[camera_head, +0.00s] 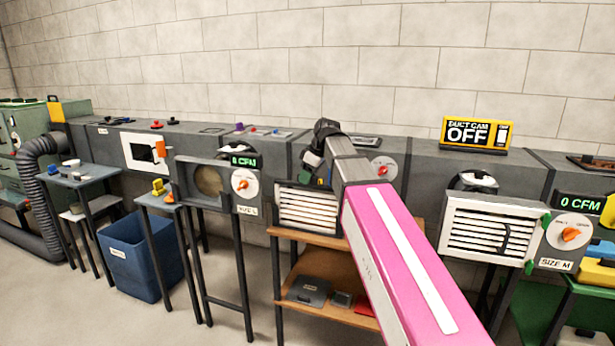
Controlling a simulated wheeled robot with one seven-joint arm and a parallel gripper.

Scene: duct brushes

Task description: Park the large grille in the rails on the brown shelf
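A white slatted grille (307,211), which I take to be the large one, is upright just above or on the top board of the brown shelf (298,236). I cannot tell whether it touches the board, and no rails can be made out. My gripper (312,172) points down at the grille's top edge. My wrist and pink arm partly cover it, so its fingers and any hold on the grille are not clear. The duct opening marked SIZE L (208,180), left of the shelf, has no grille on it.
Another white grille (495,230) is at the SIZE M station on the right. The shelf's lower board (332,307) bears a grey case (309,290). A blue bin (138,256) and small side tables stand left. Floor in front is clear at left.

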